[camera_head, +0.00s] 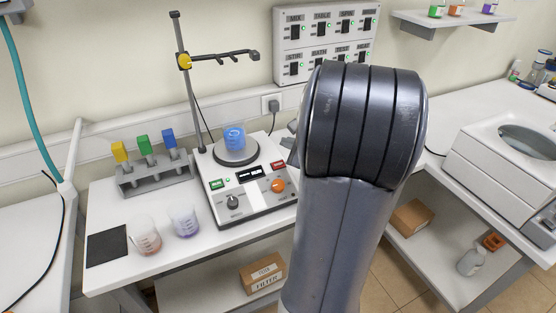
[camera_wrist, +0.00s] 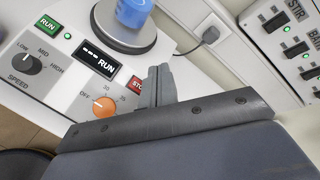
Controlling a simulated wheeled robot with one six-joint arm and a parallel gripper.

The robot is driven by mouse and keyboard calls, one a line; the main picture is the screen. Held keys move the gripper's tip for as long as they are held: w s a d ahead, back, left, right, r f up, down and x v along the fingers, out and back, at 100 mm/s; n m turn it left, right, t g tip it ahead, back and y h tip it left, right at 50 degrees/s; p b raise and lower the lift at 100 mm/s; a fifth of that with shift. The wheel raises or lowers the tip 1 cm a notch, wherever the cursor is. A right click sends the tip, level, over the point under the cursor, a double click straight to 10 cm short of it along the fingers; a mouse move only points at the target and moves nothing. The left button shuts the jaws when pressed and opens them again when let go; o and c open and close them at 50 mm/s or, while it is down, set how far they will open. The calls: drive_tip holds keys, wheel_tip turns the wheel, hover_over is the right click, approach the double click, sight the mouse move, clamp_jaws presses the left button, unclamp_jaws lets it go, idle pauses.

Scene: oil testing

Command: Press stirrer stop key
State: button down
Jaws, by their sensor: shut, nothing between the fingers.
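The stirrer (camera_head: 262,202) is a white unit with a blue-filled beaker (camera_head: 234,138) on its round plate. Its red stop key (camera_head: 278,165) is at the right of the front panel. The stop key also shows in the wrist view (camera_wrist: 136,84), partly hidden behind my fingers. My gripper (camera_wrist: 158,72) is shut and empty, with its fingers beside and over the stop key; I cannot tell whether they touch it. The display (camera_wrist: 97,59) reads RUN. The green run key (camera_wrist: 46,24) is at the panel's left. In the head view my arm hides most of the gripper.
An orange knob (camera_wrist: 104,107) and a dark speed knob (camera_wrist: 27,64) sit on the same panel. A stand with a clamp (camera_head: 190,80) rises behind the stirrer. A switch panel (camera_head: 325,45) hangs on the wall.

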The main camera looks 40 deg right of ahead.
sight(278, 164)
drive_tip(key=shift+f, duration=0.2)
drive_tip(key=f+b, duration=0.2)
drive_tip(key=w+f+b, duration=0.1)
drive_tip(key=f, duration=0.2)
drive_tip(key=w+f+b, duration=0.1)
drive_tip(key=f+b, duration=0.1)
drive_tip(key=shift+w+d+f+b, duration=0.15)
drive_tip(key=shift+w+d+b, duration=0.1)
drive_tip(key=shift+d+b, duration=0.1)
drive_tip(key=shift+w+f+b, duration=0.2)
drive_tip(key=shift+f+b, duration=0.15)
idle(1.7)
drive_tip(key=shift+w+d+f+b, duration=0.15)
drive_tip(key=shift+f+b, duration=0.25)
drive_tip(key=shift+b, duration=0.25)
drive_tip(key=shift+w+f+b, duration=0.15)
drive_tip(key=shift+f+b, duration=0.25)
drive_tip(key=shift+b, duration=0.1)
idle(0.5)
drive_tip(key=shift+r, duration=0.1)
drive_tip(key=shift+s+r+p, duration=0.3)
drive_tip(key=shift+r+p, duration=0.15)
drive_tip(key=shift+r, duration=0.25)
